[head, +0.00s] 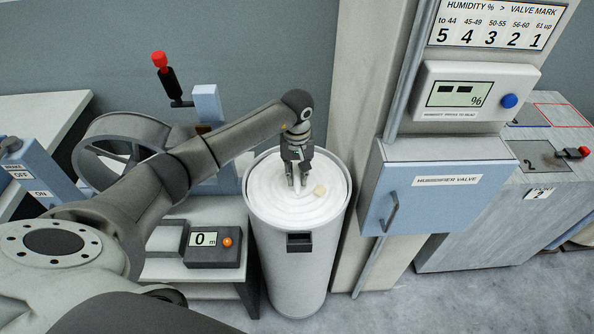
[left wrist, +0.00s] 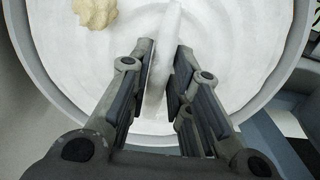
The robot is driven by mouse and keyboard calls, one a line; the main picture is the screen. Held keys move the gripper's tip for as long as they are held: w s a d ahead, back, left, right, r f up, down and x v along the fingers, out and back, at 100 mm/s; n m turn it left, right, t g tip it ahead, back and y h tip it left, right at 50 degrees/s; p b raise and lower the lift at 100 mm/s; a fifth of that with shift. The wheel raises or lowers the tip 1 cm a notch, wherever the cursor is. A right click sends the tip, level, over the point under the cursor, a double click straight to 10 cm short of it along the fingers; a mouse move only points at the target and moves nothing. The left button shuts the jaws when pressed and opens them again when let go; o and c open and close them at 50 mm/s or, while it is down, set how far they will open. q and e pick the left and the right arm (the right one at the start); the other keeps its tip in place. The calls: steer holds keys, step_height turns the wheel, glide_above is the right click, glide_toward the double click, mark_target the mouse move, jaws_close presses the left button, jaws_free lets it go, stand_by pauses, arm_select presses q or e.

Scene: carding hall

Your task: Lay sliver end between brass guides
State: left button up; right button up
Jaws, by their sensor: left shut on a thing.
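The sliver can (head: 299,265) is a tall pale cylinder, full of coiled white sliver (head: 275,200). My left gripper (head: 297,187) reaches down into the can's mouth from above. In the left wrist view its fingers (left wrist: 166,70) are shut on the sliver end (left wrist: 158,90), a white strip that stands up from the coils. I cannot make out the brass guides; a small brownish part (head: 203,128) shows behind my left arm by the wheel, too small to tell. My right gripper is not in view.
A beige lump (head: 320,190) lies on the coils; it also shows in the left wrist view (left wrist: 95,12). Left are a grey wheel (head: 88,162), a red-knobbed lever (head: 159,60) and a counter box (head: 212,254) reading 0. The humidifier valve cabinet (head: 440,207) stands close right.

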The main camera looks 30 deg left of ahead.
arm_select(q)
steer(key=shift+f, duration=0.5)
steer(key=shift+f, duration=0.2)
steer(key=o, duration=0.9)
steer(key=shift+r, duration=0.1)
steer(key=shift+c, duration=0.2)
